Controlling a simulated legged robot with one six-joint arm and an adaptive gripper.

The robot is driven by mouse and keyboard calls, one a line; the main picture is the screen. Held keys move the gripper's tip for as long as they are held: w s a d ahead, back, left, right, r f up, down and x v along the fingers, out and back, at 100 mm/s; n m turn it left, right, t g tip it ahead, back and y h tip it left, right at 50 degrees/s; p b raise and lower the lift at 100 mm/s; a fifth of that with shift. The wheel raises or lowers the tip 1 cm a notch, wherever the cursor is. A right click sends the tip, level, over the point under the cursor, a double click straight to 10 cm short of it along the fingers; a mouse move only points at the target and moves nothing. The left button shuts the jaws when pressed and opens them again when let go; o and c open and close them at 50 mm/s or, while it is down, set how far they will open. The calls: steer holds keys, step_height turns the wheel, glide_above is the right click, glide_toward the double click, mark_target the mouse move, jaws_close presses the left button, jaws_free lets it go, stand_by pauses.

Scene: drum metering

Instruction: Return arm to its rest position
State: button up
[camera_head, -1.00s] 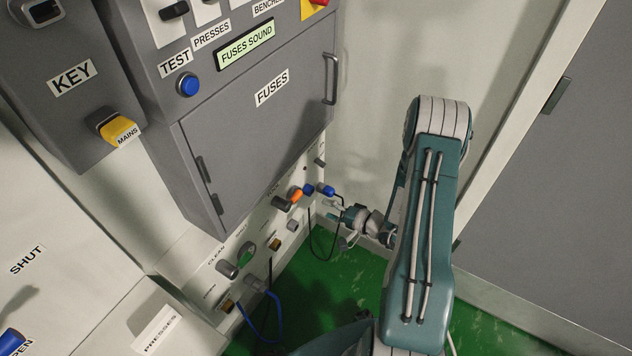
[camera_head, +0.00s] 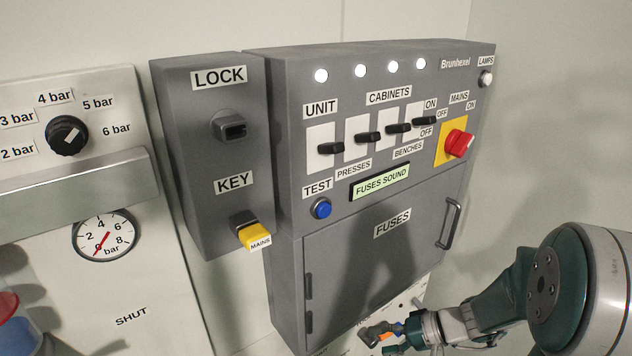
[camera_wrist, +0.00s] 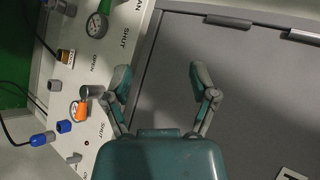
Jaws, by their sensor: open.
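My gripper (camera_wrist: 158,88) is open and empty in the wrist view, its two fingers spread in front of the grey fuse cabinet door (camera_wrist: 225,95) and the white connector panel beside it. In the head view my gripper (camera_head: 380,335) is partly seen low in the picture, under the cabinet's lower right part, with my arm coming in from the right. Whether the fingers touch anything cannot be told.
The grey electrical cabinet (camera_head: 290,262) carries switches, a red mains knob (camera_head: 459,144) and a door handle (camera_head: 451,224). The key box (camera_head: 205,160) stands left of it.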

steer(key=s+d+r+n+t+h, duration=0.2)
steer(key=s+r+t+h, duration=0.1)
steer(key=s+r+h, duration=0.8)
steer(key=s+r, duration=0.3)
steer(key=r, duration=0.1)
steer(key=shift+d+r+n, duration=0.15)
steer(key=shift+r+n, duration=0.05)
steer(key=shift+n, duration=0.1)
